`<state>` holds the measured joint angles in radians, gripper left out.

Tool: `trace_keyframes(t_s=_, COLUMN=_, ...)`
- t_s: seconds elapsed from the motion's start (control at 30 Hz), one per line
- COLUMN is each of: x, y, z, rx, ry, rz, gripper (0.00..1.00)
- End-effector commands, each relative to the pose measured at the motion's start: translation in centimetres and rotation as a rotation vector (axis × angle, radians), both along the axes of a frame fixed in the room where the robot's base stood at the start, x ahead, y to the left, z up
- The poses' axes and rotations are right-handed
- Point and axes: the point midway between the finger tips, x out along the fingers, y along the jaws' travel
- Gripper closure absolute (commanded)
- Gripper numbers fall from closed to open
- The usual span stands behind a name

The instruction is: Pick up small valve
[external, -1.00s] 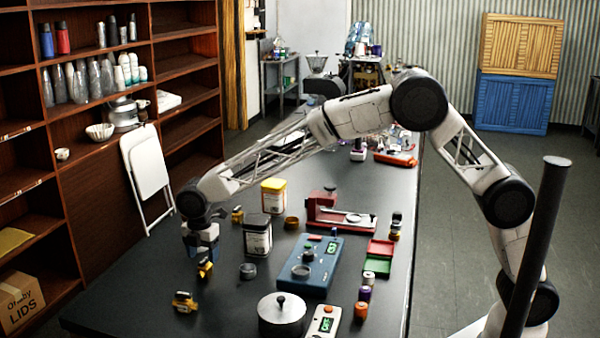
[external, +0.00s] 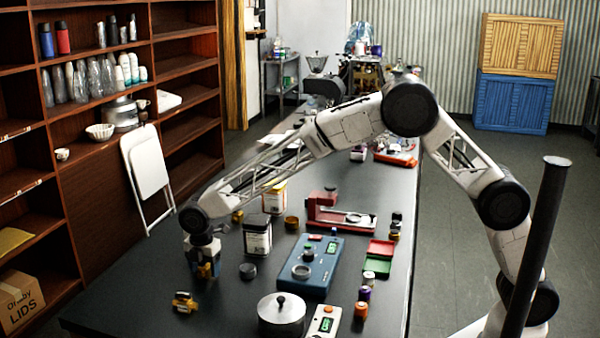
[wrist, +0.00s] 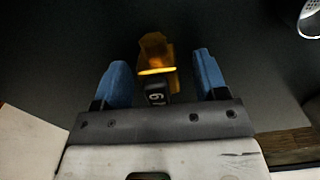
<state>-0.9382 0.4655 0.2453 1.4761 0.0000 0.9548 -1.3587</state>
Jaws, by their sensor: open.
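A small yellow-orange part with a black, numbered face, apparently the small valve (wrist: 157,56), is between the two blue fingers of my gripper (wrist: 160,62) in the wrist view. There is a visible gap to each finger. In the external view my gripper (external: 205,271) is low over the left part of the dark table, and its fingers mostly hide this part. My gripper is open. A larger yellow valve-like part (external: 184,302) lies apart, nearer the camera, and another small yellow one (external: 237,215) stands farther back.
A dark round cap (external: 248,271) lies right of my gripper, with a labelled jar (external: 257,236) behind it. A blue device (external: 311,265), a lidded metal pot (external: 281,314) and a red stand (external: 335,213) are farther right. The table's left edge is clear.

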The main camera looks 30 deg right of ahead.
Motion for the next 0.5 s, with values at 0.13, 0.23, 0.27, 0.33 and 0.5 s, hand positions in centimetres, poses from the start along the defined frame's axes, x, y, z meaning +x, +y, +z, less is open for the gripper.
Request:
trace_keyframes(t_s=0.13, x=0.0, y=0.0, z=0.01, rx=0.0, ry=0.0, rz=0.0, gripper=0.34)
trace_keyframes(t_s=0.23, x=0.0, y=0.0, z=0.01, rx=0.0, ry=0.0, rz=0.0, gripper=0.48)
trace_keyframes(t_s=0.27, x=0.0, y=0.0, z=0.01, rx=0.0, ry=0.0, rz=0.0, gripper=0.52)
trace_keyframes(t_s=0.33, x=0.0, y=0.0, z=0.01, rx=0.0, ry=0.0, rz=0.0, gripper=0.63)
trace_keyframes(t_s=0.5, x=0.0, y=0.0, z=0.01, rx=0.0, ry=0.0, rz=0.0, gripper=0.89)
